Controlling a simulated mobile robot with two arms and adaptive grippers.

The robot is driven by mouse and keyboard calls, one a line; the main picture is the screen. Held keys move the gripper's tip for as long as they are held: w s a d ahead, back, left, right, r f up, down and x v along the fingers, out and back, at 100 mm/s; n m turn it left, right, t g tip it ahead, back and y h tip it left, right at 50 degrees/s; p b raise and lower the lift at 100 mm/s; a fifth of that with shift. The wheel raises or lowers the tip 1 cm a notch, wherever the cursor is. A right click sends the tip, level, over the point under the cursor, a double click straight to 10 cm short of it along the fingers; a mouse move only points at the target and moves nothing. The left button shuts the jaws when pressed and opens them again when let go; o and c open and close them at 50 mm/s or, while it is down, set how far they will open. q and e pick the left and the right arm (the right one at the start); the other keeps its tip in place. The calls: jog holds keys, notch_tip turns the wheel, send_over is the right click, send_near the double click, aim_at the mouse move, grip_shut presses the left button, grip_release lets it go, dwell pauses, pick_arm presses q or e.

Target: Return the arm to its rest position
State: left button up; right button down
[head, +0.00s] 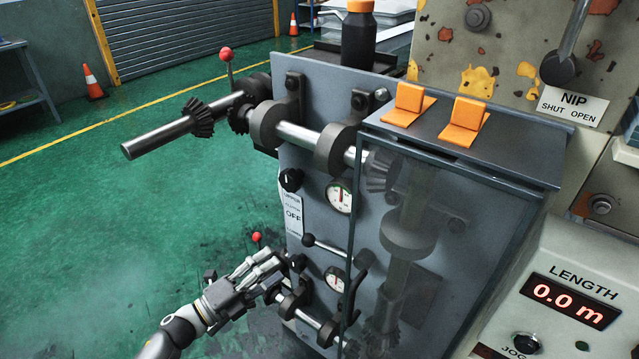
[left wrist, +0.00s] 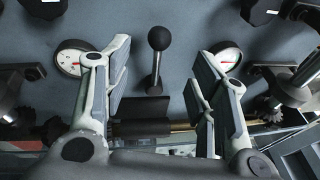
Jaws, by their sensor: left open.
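My left gripper (head: 268,268) is in front of the lower part of the grey machine panel (head: 318,110), at the end of my left arm. Its two fingers stand apart with nothing held between them, as the left wrist view (left wrist: 163,62) shows. A lever with a black ball knob (head: 309,240) sticks out of the panel just above and right of the gripper. In the left wrist view the lever (left wrist: 158,40) appears between the fingers, and I see no contact. My right gripper is not in view.
Shafts with bevel gears (head: 203,118) jut left from the panel. Red-knobbed levers (head: 226,54) and round gauges (head: 340,196) are close by. A clear guard (head: 440,240) stands to the right. A counter (head: 568,300) reads 0.0 m. The green floor (head: 120,210) at left is open.

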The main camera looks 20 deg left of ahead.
pick_arm(q)
jog(key=s+a+f+n+g+y+p, duration=0.1)
jog(key=s+f+n+y, duration=0.3)
jog(key=f, duration=0.5)
jog(key=s+a+f+n+g+y, duration=0.2)
jog(key=f+n, duration=0.4)
jog(key=f, duration=0.4)
jog(key=s+a+f+n+g+y+p, duration=0.1)
jog(key=s+f+n+y, duration=0.35)
jog(key=f, duration=0.45)
jog(key=s+d+f+n+g, duration=0.2)
jog(key=s+f, duration=0.4)
jog(key=s, duration=0.4)
jog(key=s+d+f+n+g+p, duration=0.1)
jog(key=s+f+n+g, duration=0.3)
jog(key=s, duration=0.7)
jog(key=s+d+f+n+g, duration=0.3)
jog(key=s+f+g, duration=0.2)
jog(key=s, duration=0.6)
notch_tip(320, 180, down, 3)
jog(key=shift+d+r, duration=0.15)
jog(key=shift+d, duration=0.15)
